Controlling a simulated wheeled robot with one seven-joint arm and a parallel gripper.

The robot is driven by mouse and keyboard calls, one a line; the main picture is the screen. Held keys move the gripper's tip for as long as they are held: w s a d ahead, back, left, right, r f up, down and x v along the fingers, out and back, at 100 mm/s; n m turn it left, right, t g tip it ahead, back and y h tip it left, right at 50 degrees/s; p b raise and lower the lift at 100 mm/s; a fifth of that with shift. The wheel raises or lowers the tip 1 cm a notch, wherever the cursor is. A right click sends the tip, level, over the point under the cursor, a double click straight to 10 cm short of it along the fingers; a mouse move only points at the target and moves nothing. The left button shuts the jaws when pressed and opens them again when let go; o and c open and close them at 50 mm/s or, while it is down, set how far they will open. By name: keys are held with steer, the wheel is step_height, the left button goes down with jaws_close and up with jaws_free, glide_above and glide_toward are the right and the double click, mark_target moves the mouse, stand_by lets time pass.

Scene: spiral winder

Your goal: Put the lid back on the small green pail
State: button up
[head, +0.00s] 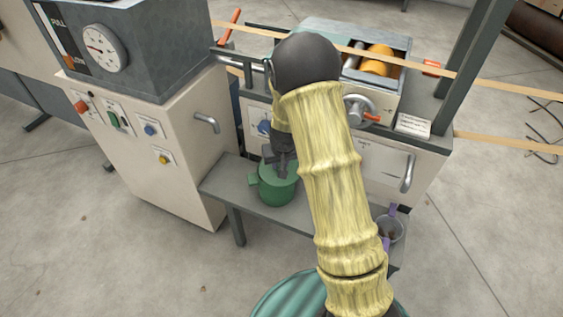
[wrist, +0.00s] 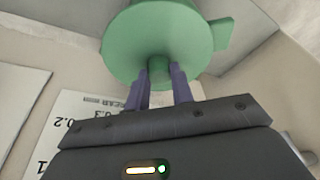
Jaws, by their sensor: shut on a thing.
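The small green pail (head: 278,190) stands upright on the grey bench, below my arm in the head view. It also shows in the wrist view, with a lug (wrist: 224,33) on its side. The green lid (wrist: 130,62) fills the upper middle of the wrist view, its knob (wrist: 157,68) pointing at my gripper. My gripper (wrist: 162,75) is shut on the lid's knob with its dark fingers. In the head view my gripper (head: 283,172) is right over the pail. The lid lies across the pail's mouth; I cannot tell whether it is fully seated.
A grey bench (head: 225,185) carries the pail. A grey cup with purple handles (head: 390,230) stands at its right end. A cream control cabinet (head: 150,140) is on the left. The winder (head: 385,90) with a hand wheel (head: 360,108) stands behind. A ribbed green drum (head: 285,297) is at the bottom.

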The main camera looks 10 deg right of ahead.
steer(key=shift+w+a+p, duration=0.4)
steer(key=shift+a+p, duration=0.05)
steer(key=shift+a, duration=0.05)
stand_by(0.3)
steer(key=shift+f, duration=0.2)
stand_by(2.2)
steer(key=o, duration=1.1)
steer(key=shift+c, duration=0.2)
steer(key=shift+o, duration=0.4)
steer(key=o, duration=0.4)
steer(key=shift+r+p, duration=0.1)
steer(key=shift+p, duration=0.2)
steer(key=shift+r+p, duration=3.05)
steer(key=shift+r, duration=0.4)
